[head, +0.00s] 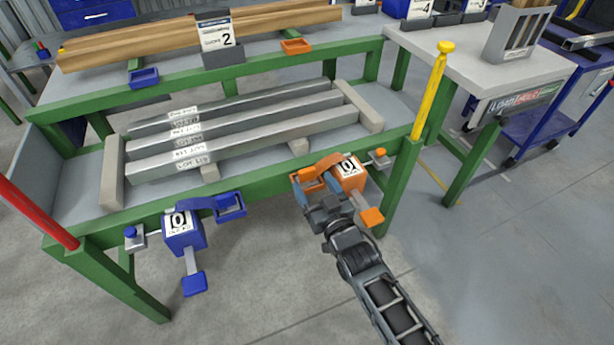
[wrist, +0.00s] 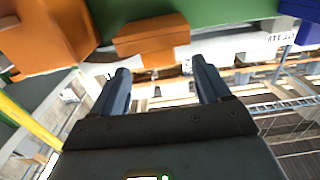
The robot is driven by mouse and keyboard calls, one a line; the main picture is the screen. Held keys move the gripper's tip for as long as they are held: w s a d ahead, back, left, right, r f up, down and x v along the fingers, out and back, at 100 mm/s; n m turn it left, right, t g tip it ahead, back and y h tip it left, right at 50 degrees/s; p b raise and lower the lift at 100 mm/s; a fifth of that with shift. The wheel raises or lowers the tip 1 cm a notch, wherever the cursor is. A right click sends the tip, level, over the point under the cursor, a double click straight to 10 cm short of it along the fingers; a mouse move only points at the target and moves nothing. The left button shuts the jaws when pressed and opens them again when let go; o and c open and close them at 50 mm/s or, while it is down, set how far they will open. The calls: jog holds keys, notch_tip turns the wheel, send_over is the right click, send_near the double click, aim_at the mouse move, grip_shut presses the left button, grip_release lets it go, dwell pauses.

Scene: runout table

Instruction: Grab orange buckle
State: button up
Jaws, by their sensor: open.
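The orange unit (head: 351,172), a box with a white "0" label, is mounted on the green front rail of the table, right of its middle. An orange arm (head: 318,171) reaches left from it, with what looks like the buckle at its end, largely hidden by my gripper (head: 316,188). In the wrist view, an orange block (wrist: 150,35), likely the buckle, lies just beyond my fingertips (wrist: 160,68). My gripper is open, with a clear gap between its fingers. I see nothing held, and contact with the orange block cannot be made out.
A blue unit (head: 182,232) with its blue buckle frame (head: 230,206) hangs on the same rail to the left. Metal bars (head: 240,135) lie on the table behind. A yellow post (head: 433,92) stands at right, a red one (head: 36,213) at left. An orange pedal (head: 371,216) sticks out beside my arm.

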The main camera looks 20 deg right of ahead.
aim_at(308, 173)
jog(key=shift+w+d+r, duration=0.1)
jog(key=shift+w, duration=1.25)
jog(key=shift+w+r, duration=0.1)
jog(key=shift+w, duration=1.25)
jog(key=shift+c, duration=0.2)
jog(key=c, duration=1.1)
jog(key=shift+r, duration=0.1)
